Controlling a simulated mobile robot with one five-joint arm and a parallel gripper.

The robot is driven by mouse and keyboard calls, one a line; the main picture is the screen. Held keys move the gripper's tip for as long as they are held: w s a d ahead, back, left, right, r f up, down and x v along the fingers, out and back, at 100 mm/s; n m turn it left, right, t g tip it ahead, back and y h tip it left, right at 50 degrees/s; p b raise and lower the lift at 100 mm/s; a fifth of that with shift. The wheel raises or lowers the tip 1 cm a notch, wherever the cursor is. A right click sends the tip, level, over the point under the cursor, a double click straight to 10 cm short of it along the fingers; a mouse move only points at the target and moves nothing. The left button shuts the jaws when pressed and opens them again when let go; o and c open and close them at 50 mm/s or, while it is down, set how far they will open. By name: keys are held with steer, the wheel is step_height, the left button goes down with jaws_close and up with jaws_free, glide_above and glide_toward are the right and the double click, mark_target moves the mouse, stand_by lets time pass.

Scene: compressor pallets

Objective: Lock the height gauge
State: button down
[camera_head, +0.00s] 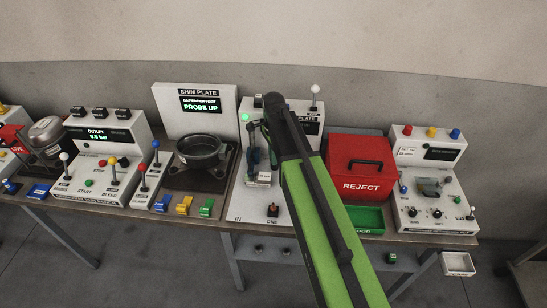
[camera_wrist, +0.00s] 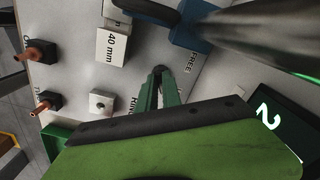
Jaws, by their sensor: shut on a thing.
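The height gauge (camera_head: 240,205) is the white station in the middle of the bench, partly hidden by my arm. In the wrist view its panel (camera_wrist: 75,75) carries a white block marked 40 mm (camera_wrist: 112,47) and a FREE label (camera_wrist: 188,62) beside a blue part (camera_wrist: 194,32). My gripper (camera_wrist: 160,72) shows as two green fingers meeting over the panel near the FREE label. It is shut on a small dark piece, seemingly the lock lever, mostly hidden between the fingertips. A thick metal post (camera_wrist: 265,35) is close to the camera.
A red REJECT box (camera_head: 350,185) and a green tray (camera_head: 367,219) stand just right of my arm. A dark round bowl (camera_head: 200,152) sits left of the gauge. A white-knobbed lever (camera_head: 315,90) rises behind my arm. The floor in front is clear.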

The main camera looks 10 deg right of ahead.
stand_by(0.4)
steer(key=c, duration=1.5)
jaws_free()
step_height(320, 180, up, 18)
steer(key=p, duration=1.7)
steer(key=shift+f, duration=0.25)
